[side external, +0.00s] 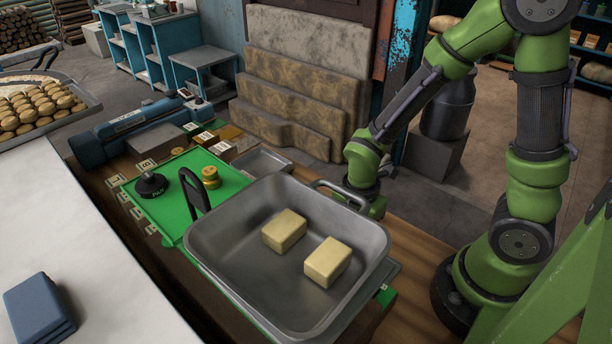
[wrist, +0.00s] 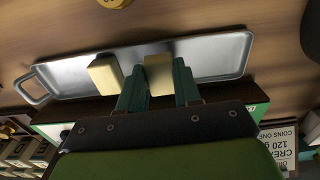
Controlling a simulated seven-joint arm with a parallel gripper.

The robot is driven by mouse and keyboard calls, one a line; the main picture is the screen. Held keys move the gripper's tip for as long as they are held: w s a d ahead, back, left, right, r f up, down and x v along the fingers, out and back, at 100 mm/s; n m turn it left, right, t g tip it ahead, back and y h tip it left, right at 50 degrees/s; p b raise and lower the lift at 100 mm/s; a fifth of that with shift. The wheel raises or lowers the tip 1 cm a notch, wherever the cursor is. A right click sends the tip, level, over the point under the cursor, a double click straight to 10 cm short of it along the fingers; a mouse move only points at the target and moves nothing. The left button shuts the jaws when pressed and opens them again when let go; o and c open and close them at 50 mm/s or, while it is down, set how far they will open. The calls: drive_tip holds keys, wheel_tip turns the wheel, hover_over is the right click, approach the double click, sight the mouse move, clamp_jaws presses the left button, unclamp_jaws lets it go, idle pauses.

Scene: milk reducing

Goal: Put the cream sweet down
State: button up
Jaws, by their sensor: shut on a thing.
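In the wrist view, my gripper (wrist: 158,82) has its two green fingers on either side of a pale cream block (wrist: 158,70), and it is shut on that block. A second cream block (wrist: 103,73) lies just left of the fingers, over the metal pan (wrist: 215,55). The side view shows two cream blocks, one further back (side external: 284,230) and one nearer (side external: 327,262), inside the deep metal pan (side external: 225,235). There, my arm comes down behind the pan's far right corner and my fingertips are hidden. I cannot tell whether the held block touches the pan floor.
A green board (side external: 165,205) with a black knob (side external: 151,185) and brass weights (side external: 210,177) is left of the pan. A tray of round sweets (side external: 35,108) stands at far left.

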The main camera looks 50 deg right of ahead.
wheel_tip(320, 180, up, 39)
hover_over(254, 266)
wheel_tip(254, 266, down, 14)
drive_tip(key=shift+f, duration=0.25)
drive_tip(key=shift+f, duration=0.1)
idle(0.4)
